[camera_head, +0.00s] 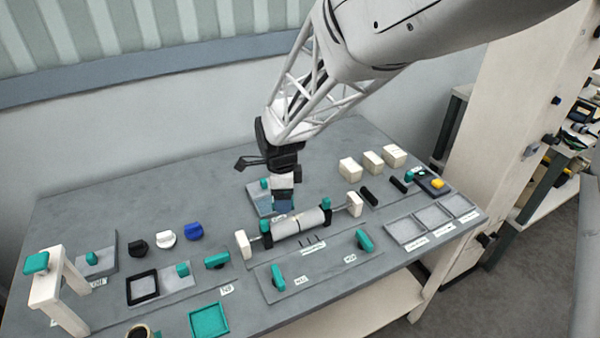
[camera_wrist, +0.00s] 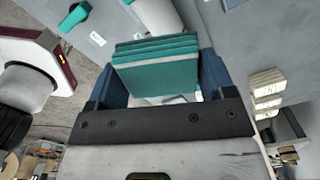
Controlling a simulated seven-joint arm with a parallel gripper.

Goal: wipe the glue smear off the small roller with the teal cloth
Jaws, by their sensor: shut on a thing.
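The small roller (camera_head: 300,222) is a pale cylinder lying across dark end brackets with teal knobs, in the middle of the bench. Part of it shows at the top of the wrist view (camera_wrist: 158,14). I cannot make out the glue smear clearly. The teal cloth (camera_wrist: 155,66) is a folded stack, held between the blue fingers of my gripper (camera_wrist: 158,84). In the head view my gripper (camera_head: 283,204) points down just behind the roller's left half. The cloth is hidden by the fingers there. Whether it touches the roller I cannot tell.
White blocks (camera_head: 242,243) stand at both roller ends. Teal-handled plates (camera_head: 278,277) lie in front. Several cream blocks (camera_head: 373,161) and black cylinders (camera_head: 368,196) are at right, by shallow grey trays (camera_head: 407,232). A white arch (camera_head: 60,290) stands at left.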

